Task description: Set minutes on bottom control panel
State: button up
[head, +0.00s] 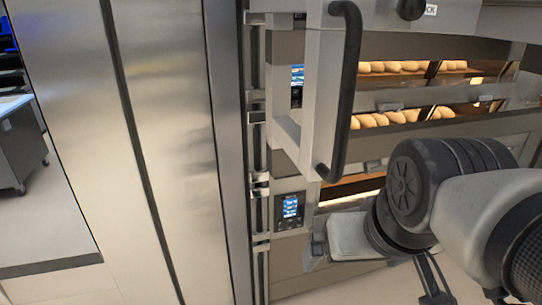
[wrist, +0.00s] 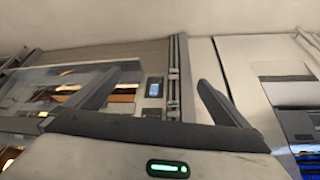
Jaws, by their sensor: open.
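The bottom control panel (head: 290,210) is a dark panel with a lit blue screen, low on the left side of the oven front. It also shows in the wrist view (wrist: 154,87), between my two fingers in the picture. The minutes setting on its screen is too small to read. My gripper (head: 315,250) is low and to the right of the panel in the head view, and appears apart from it. In the wrist view my gripper (wrist: 171,74) is open, with its fingers spread wide and nothing between them.
A large black door handle (head: 348,90) on a grey frame stands out above the panel. Another lit panel (head: 297,80) is higher up. Lit decks hold several bread loaves (head: 390,67). Tall steel doors (head: 160,130) stand at left. Open floor (head: 55,200) shows at far left.

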dwell(0.4)
grip_shut()
dwell(0.4)
dwell(1.1)
